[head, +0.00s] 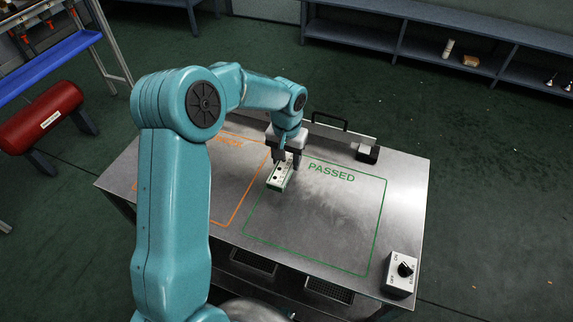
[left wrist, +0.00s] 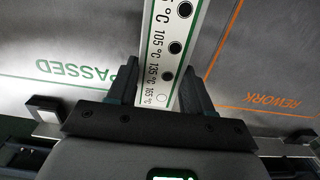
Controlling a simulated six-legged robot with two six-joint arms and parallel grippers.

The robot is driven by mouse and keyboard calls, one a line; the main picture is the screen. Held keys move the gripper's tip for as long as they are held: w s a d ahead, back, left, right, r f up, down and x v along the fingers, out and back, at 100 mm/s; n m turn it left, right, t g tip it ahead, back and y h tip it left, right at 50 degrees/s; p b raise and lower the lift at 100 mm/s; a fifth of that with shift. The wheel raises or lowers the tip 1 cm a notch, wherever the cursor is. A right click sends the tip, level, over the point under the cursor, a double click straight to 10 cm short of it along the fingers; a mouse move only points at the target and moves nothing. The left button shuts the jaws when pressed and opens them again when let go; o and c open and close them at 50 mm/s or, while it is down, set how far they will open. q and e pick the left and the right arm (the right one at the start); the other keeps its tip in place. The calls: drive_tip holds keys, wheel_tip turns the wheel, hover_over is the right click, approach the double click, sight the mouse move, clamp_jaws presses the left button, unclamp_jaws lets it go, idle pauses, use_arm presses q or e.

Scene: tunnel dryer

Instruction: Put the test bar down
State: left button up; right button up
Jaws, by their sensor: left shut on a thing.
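The test bar (head: 280,177) is a white strip with a green edge, black dots and temperature marks. It also shows in the left wrist view (left wrist: 168,60), running up between the fingers. My left gripper (head: 289,160) is shut on one end of it. The bar is at the left part of the green PASSED outline (head: 378,225), close to the orange REWORK outline (head: 232,214). I cannot tell whether the bar touches the table top. My right gripper is not in view.
The steel table (head: 412,200) carries a control box with a black knob (head: 402,270) at its front right corner. Most of the PASSED area is clear.

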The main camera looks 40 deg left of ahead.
sight(286, 165)
use_arm(q)
wheel_tip(286, 165, down, 3)
drive_tip(key=shift+a, duration=0.15)
drive_tip(key=shift+r, duration=0.1)
drive_tip(key=shift+s, duration=0.1)
drive_tip(key=o, duration=1.1)
wheel_tip(286, 165, up, 12)
